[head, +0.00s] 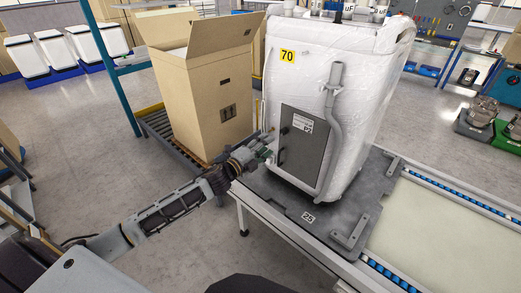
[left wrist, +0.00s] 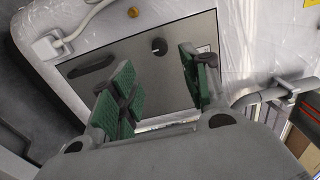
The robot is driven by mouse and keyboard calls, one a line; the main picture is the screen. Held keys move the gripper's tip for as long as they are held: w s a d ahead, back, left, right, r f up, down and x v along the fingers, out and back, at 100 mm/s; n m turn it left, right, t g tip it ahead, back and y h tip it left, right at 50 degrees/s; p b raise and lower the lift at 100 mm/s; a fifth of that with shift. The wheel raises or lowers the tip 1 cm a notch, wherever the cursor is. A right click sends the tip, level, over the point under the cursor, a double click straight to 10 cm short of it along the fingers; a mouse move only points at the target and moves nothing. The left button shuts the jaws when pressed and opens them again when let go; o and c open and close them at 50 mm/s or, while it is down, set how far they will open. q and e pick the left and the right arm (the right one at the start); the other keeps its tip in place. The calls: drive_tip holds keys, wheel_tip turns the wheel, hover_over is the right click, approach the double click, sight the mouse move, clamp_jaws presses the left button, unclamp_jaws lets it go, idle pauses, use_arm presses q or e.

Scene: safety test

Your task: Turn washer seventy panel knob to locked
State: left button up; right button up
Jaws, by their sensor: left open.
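The washer (head: 340,70) is wrapped in white film and carries a yellow label with 70 (head: 287,56). A grey panel (head: 312,155) is on its lower front and also fills much of the left wrist view (left wrist: 140,70). In the left wrist view a small round black knob (left wrist: 159,46) with a light mark sits on the panel, beside a dark recessed handle (left wrist: 90,66). My left gripper (head: 269,146) is in front of the panel. Its green-padded fingers (left wrist: 155,88) are open and empty, apart from the knob, which shows between and beyond them. My right gripper is out of view.
The washer stands on a dark pallet plate (head: 285,200) on a conveyor table (head: 440,220). A grey hose (head: 332,120) runs down its front right of the panel. An open cardboard box (head: 205,95) stands close on the left, on a roller stand (head: 160,128).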

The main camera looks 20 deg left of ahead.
use_arm(q)
drive_tip(key=shift+v, duration=1.05)
drive_tip(key=shift+n, duration=0.5)
